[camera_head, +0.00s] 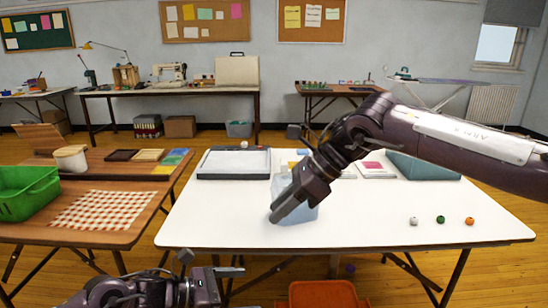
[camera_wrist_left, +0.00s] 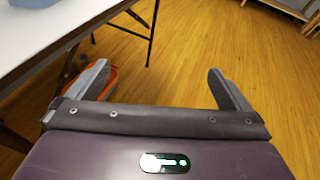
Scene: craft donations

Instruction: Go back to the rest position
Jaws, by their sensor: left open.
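My left gripper (camera_head: 240,272) is low at the bottom of the head view, in front of the white table's near edge. In the left wrist view the left gripper (camera_wrist_left: 162,80) is open and empty, its fingers wide apart over the wooden floor. My right gripper (camera_head: 276,214) reaches in from the right over the white table (camera_head: 370,225) and points down to the left. It is in front of a translucent pale blue container (camera_head: 306,213) and partly hides it. Its fingers overlap in this view, so I cannot see whether they are apart or touch the container.
White, green and orange balls (camera_head: 441,219) lie at right. An orange bin (camera_head: 322,294) is on the floor below the near edge. A green basket (camera_head: 25,195) is on the left table. The table's front left is clear.

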